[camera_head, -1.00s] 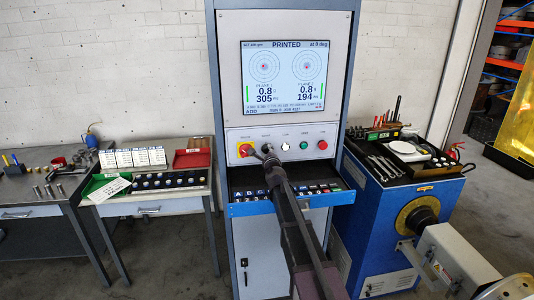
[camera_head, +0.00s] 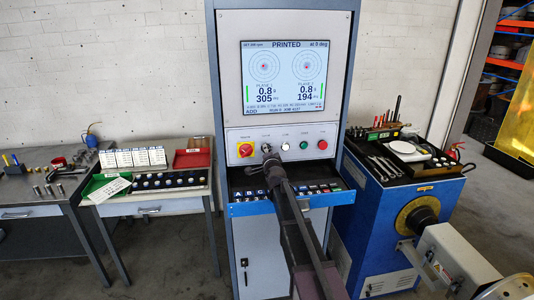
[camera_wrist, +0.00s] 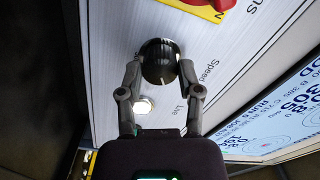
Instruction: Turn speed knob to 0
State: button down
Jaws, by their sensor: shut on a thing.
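The speed knob (camera_wrist: 158,60) is a round black knob on the light control panel, with the word "Speed" printed beside it in the wrist view. My gripper (camera_wrist: 160,71) has a fingertip on each side of the knob and is shut on it. In the head view my gripper (camera_head: 268,154) reaches up to the panel front and mostly hides the knob. The screen (camera_head: 283,76) above reads "PRINTED", with small set-rpm text at its top left that is hard to read.
A red stop button on a yellow plate (camera_head: 246,150) sits left of the knob. A white lit button (camera_head: 285,147), a green button (camera_head: 303,145) and a red button (camera_head: 323,145) sit to the right. A blue-edged shelf (camera_head: 290,205) juts out below the panel.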

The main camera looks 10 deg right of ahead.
jog(key=n, duration=1.1)
jog(key=shift+w, duration=0.15)
jog(key=shift+n, duration=0.3)
jog(key=shift+c, duration=1.3)
grip_release()
jog(key=shift+s, duration=0.2)
jog(key=s, duration=0.7)
jog(key=shift+s, duration=0.15)
